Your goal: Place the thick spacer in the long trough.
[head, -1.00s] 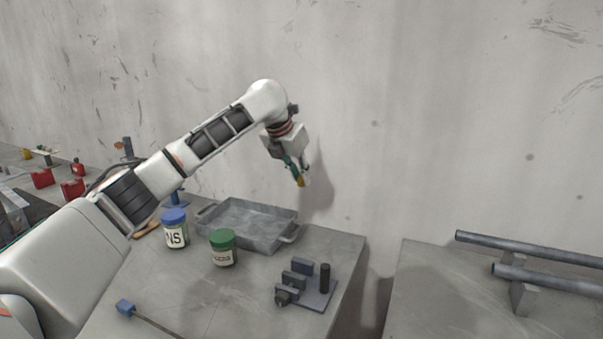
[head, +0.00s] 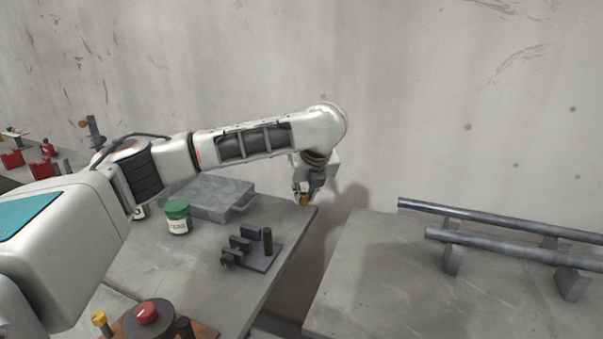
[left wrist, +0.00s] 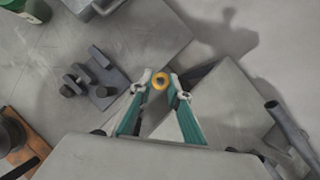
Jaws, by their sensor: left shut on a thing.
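My left gripper (head: 304,195) is shut on a small yellow ring (left wrist: 160,81), which I take for the thick spacer. The ring shows between the fingertips in the left wrist view, its hole facing that camera. In the head view it hangs in the air near the far right corner of the left table. Two long dark parallel rods (head: 500,248) on grey blocks stand on the right table and look like the long trough. One rod end (left wrist: 285,122) also shows at the right of the left wrist view. The gripper is left of the rods, apart from them. My right gripper is out of view.
A gap separates the left table (head: 215,275) from the right table (head: 370,275). A dark block fixture with posts (head: 260,256), a green-lidded jar (head: 178,217) and a grey metal tray (head: 242,205) stand on the left table. The right table's left part is clear.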

